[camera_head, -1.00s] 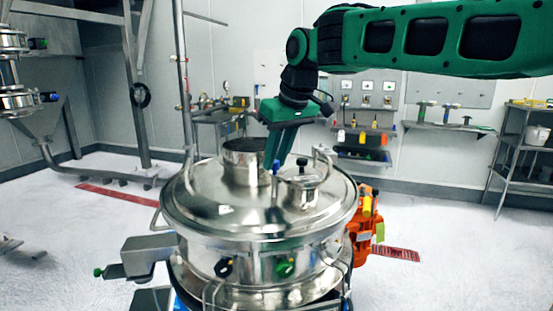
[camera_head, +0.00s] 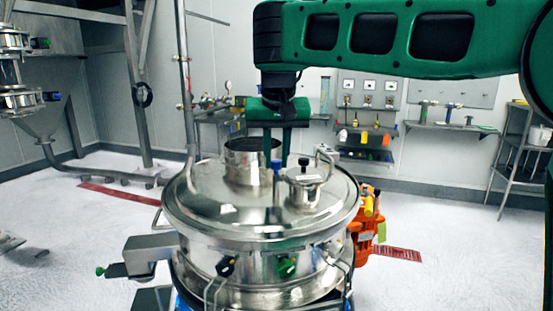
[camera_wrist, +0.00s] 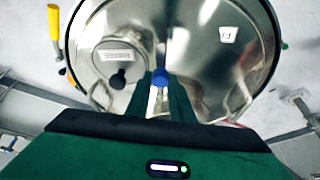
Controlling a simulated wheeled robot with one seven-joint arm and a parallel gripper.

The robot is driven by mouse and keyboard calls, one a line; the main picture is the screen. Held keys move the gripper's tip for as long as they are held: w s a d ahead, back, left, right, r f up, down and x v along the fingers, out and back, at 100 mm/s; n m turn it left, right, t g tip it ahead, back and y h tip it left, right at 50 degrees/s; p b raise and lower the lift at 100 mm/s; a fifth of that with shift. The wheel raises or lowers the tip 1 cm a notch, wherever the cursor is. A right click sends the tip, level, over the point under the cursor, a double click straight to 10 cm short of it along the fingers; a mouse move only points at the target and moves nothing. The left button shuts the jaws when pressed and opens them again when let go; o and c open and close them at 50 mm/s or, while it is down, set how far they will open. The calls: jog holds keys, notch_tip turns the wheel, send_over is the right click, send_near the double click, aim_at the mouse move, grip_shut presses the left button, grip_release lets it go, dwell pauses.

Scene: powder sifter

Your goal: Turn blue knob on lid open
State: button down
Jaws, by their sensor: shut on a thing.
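The sifter's round steel lid (camera_head: 240,208) fills the middle of the head view, with a wide open collar and a small round hatch on top. The blue knob (camera_head: 277,167) stands upright on the lid between the collar and the hatch. It also shows in the wrist view (camera_wrist: 159,77), between the two green fingertips. My gripper (camera_head: 276,157) points down over the lid, shut on the blue knob with a finger on each side. The knob's lower part is partly hidden behind the hatch and handle in the head view.
The hatch (camera_head: 305,184) with its black knob stands close to the right of the blue knob. The steel collar (camera_head: 247,160) rises close to the left. A bent steel handle (camera_head: 325,156) is at the lid's far right. An orange motor (camera_head: 367,218) sits beside the sifter.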

jog(key=shift+w+r, duration=0.1)
jog(key=shift+r, duration=0.05)
jog(key=c, duration=1.6)
grip_release()
jog(key=shift+o, duration=0.2)
jog(key=v, duration=0.5)
notch_tip(320, 180, up, 5)
send_over(276, 178)
jog(key=s, duration=0.2)
jog(key=shift+d, duration=0.15)
